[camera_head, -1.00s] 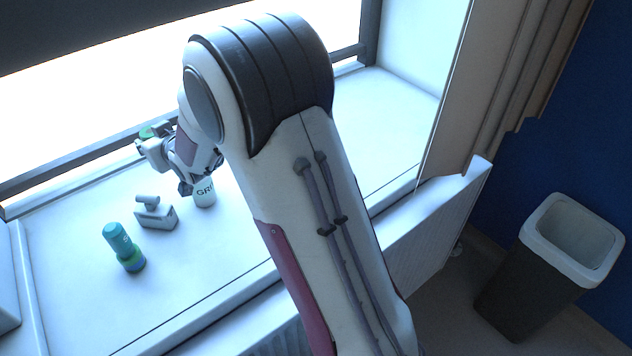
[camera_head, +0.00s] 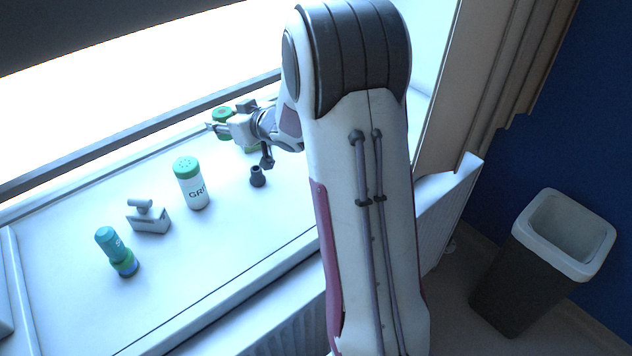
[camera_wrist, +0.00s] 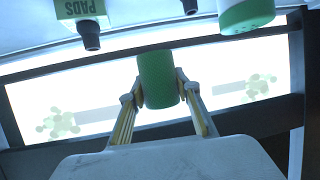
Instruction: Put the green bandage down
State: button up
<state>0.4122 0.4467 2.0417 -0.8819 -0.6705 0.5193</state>
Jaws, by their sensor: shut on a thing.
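My gripper (camera_head: 217,124) is shut on the green bandage (camera_head: 222,113), a short plain green cylinder. The bandage is at the far side of the sill, close to the window, in the head view. In the wrist view the bandage (camera_wrist: 157,78) sits between the two fingertips (camera_wrist: 155,92), with a finger on each side. It shows against the bright window, apart from the other things. The wrist picture is upside down, with the white windowsill (camera_wrist: 130,14) along the top. I cannot tell how high the bandage is above the sill.
A green item (camera_head: 252,148) is partly hidden behind my wrist. A bin (camera_head: 510,265) stands right.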

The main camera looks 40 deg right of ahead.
jog(key=s+d+f, duration=0.4)
jog(key=s+d, duration=1.1)
jog(key=shift+s+d, duration=0.3)
jog(key=shift+d, duration=0.05)
jog(key=shift+f, duration=0.1)
jog(key=shift+f, duration=3.1)
jog(key=shift+f, duration=1.85)
jog(key=shift+f, duration=0.15)
